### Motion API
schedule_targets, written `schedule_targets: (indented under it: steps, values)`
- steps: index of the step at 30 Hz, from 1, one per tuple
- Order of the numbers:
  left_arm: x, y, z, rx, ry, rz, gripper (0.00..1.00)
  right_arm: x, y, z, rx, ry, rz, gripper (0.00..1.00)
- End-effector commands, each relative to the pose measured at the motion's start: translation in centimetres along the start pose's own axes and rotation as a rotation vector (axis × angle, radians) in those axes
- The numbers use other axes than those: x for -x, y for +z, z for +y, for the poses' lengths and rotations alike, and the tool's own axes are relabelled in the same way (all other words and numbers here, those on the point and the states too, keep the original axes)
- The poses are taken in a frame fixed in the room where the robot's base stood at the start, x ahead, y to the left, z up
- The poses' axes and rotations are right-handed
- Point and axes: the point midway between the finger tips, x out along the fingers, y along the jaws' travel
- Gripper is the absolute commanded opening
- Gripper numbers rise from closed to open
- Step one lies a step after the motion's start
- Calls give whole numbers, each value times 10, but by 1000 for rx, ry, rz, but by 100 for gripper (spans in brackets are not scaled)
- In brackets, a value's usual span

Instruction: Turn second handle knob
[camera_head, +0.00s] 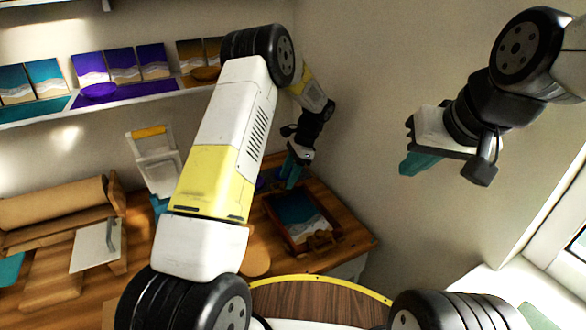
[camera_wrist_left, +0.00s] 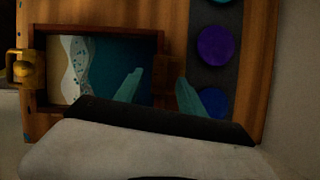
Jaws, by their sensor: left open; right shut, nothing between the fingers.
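A wooden-framed tray (camera_head: 270,213) with a blue and sandy sea picture (camera_head: 295,210) lies on the wooden table. A handle knob (camera_head: 320,240) sits on its near side, and shows brass-coloured at the left edge in the left wrist view (camera_wrist_left: 25,68). A darker brown handle (camera_wrist_left: 168,68) sits on the opposite side of the frame. My left gripper (camera_head: 295,170) is open above the tray's far side. In the left wrist view its teal fingers (camera_wrist_left: 158,84) appear on either side of the dark handle; contact cannot be told. My right gripper (camera_head: 418,163) is shut and empty, raised at the right.
Teal, purple and blue round pots (camera_wrist_left: 215,45) stand in a dark strip beside the tray. A brown roll (camera_head: 55,200) and a pale board (camera_head: 96,246) lie at left. A shelf (camera_head: 125,95) holds pictures. Walls stand close behind the table.

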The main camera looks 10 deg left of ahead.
Motion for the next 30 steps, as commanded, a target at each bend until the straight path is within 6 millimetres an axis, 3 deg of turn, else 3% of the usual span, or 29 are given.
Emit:
schedule_targets:
  steps: [3,10,23,26,30]
  values:
    - [24,-1,-1,1,-5,4,47,0,0,0,0,0,0,0]
    - [56,-1,0,-1,-2,3,47,0,0,0,0,0,0,0]
    - [64,0,0,1,-1,3,47,0,0,0,0,0,0,0]
    - [72,7,2,20,-5,19,47,0,0,0,0,0,0,0]
    - [101,32,10,96,-17,81,47,0,0,0,0,0,0,0]
